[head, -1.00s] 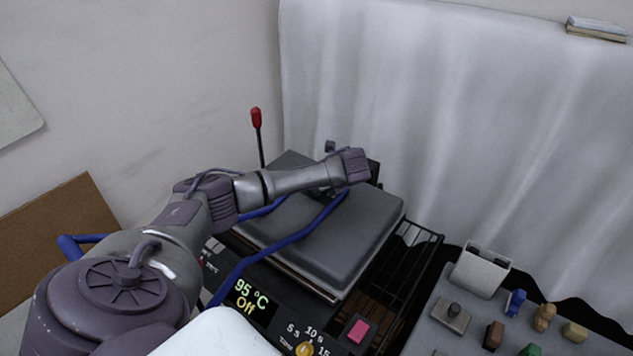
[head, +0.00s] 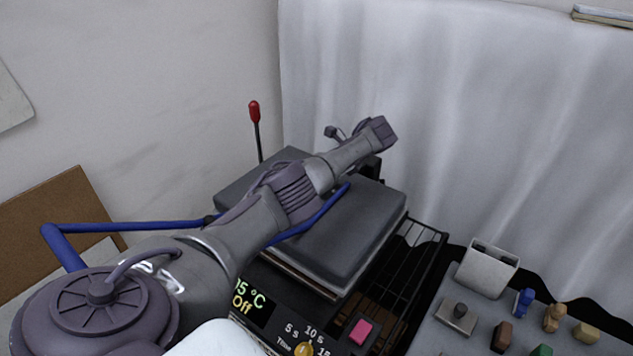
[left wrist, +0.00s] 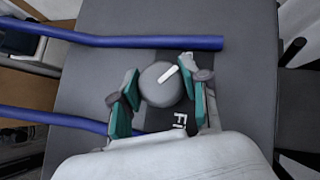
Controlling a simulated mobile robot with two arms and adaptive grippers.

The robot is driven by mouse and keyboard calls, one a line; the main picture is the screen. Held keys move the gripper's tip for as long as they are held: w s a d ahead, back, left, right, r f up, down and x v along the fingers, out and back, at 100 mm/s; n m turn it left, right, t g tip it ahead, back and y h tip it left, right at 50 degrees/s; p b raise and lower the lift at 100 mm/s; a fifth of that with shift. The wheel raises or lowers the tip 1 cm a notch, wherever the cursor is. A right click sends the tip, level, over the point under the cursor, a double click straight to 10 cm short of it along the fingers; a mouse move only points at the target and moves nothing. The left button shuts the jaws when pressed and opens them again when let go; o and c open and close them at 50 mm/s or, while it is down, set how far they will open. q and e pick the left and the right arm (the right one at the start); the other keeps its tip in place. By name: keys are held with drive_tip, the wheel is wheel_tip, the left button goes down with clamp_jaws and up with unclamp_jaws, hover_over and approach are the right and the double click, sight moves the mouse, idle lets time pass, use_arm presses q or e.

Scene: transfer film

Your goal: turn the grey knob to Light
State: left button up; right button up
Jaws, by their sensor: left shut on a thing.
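The grey knob (left wrist: 160,84) shows in the left wrist view, round with a white pointer line that points up and to the right in that picture. It sits on a dark plate with partly visible white lettering starting "Fi". My left gripper (left wrist: 165,98) is shut on the knob, with a teal finger pad on either side of it. In the head view my arm reaches over the press, and the knob and fingertips cannot be made out there. No "Light" label is readable. My right gripper is not in view.
The grey press (head: 350,225) stands under my arm, with a red-tipped lever (head: 254,112) behind it. A display reading "Off" (head: 250,298) and a pink button (head: 361,332) are in front. Blue bars (head: 140,228) run near my arm. Several small coloured pieces lie at the right.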

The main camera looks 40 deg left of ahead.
use_arm(q)
drive_tip(key=shift+n, duration=0.3)
drive_tip(key=o, duration=1.1)
drive_tip(key=shift+o, duration=0.2)
drive_tip(key=v, duration=0.7)
drive_tip(key=shift+w+d+r, duration=0.15)
drive_tip(key=shift+w, duration=0.05)
